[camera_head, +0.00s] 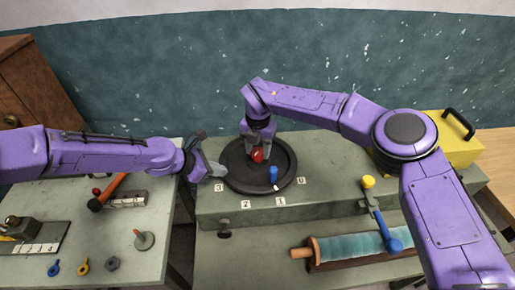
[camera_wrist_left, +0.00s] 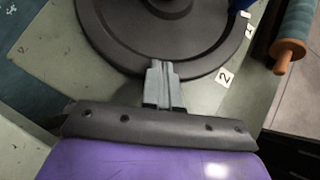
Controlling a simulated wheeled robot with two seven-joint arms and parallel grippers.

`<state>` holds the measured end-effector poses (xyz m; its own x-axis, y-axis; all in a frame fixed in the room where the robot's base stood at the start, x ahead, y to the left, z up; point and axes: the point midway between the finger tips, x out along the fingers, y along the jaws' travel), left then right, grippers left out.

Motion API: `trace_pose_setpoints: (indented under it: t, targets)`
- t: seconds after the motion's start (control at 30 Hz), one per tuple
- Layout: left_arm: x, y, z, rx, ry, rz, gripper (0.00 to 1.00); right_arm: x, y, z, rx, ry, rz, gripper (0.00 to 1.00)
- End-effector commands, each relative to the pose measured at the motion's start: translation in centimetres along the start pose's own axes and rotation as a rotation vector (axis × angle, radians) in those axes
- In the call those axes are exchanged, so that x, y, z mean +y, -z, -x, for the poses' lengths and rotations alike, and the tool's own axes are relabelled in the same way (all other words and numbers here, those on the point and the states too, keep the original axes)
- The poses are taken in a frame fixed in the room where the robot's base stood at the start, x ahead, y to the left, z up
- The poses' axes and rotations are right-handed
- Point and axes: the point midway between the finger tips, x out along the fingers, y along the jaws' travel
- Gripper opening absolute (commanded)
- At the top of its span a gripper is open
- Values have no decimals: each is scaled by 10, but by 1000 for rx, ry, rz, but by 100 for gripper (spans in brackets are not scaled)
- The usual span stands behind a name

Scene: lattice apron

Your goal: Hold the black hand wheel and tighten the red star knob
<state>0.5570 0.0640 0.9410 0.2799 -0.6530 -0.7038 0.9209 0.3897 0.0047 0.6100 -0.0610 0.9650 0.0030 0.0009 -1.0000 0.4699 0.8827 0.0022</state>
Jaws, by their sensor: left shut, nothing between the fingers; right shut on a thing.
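The black hand wheel (camera_head: 247,187) lies flat on a grey-green bench top. The red star knob (camera_head: 257,156) is at the wheel's middle. My right gripper (camera_head: 257,148) comes down from above and is shut on the red star knob, partly hiding it. My left gripper (camera_head: 218,171) is at the wheel's left edge, its fingers shut with nothing between them. In the left wrist view, the shut fingertips (camera_wrist_left: 162,66) overlap the outer rim of the wheel (camera_wrist_left: 112,48); I cannot tell whether they touch it. A blue upright handle (camera_head: 273,174) stands on the wheel.
Number labels (camera_head: 245,204) lie along the wheel's front. A yellow-knobbed lever with a blue end (camera_head: 376,208) and a teal roller (camera_head: 350,247) are to the right. A yellow box (camera_head: 452,140) stands behind my right arm. A side table holds a hammer (camera_head: 108,191) and small parts.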

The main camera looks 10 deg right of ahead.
Motion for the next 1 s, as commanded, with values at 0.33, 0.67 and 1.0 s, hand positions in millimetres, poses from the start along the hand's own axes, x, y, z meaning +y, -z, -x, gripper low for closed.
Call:
trace_pose_setpoints:
  t: [0.33,0.67,1.0]
  targets:
    - [-5,10,-5,14,14,2,0,-1,3,-5,11,8,-21,20]
    - [-5,10,-4,14,14,2,0,-1,2,-4,7,6,-20,76]
    - [-5,10,-4,14,14,3,0,0,0,12,0,1,-20,76]
